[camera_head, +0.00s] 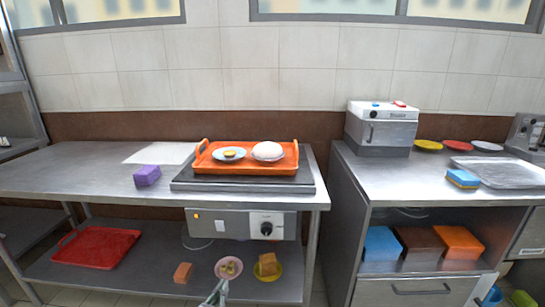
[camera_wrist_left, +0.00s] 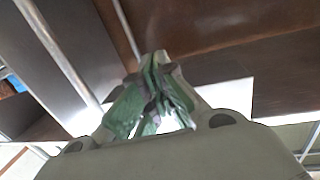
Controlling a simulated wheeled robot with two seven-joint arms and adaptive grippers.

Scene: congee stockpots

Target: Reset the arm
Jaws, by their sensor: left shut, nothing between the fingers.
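My left gripper (camera_head: 217,292) shows at the bottom of the head view, in front of the lower shelf and close to a pink plate (camera_head: 228,268). In the left wrist view its fingers (camera_wrist_left: 158,65) are together, with nothing between them. Behind them are a brown surface and metal posts. My right gripper is in neither view.
An orange tray (camera_head: 207,167) with a small plate and a white bowl sits on a griddle (camera_head: 243,186) on the steel table (camera_head: 70,170). A purple block (camera_head: 147,176) lies left of it. The lower shelf bears a red tray (camera_head: 97,248) and a yellow plate (camera_head: 267,271).

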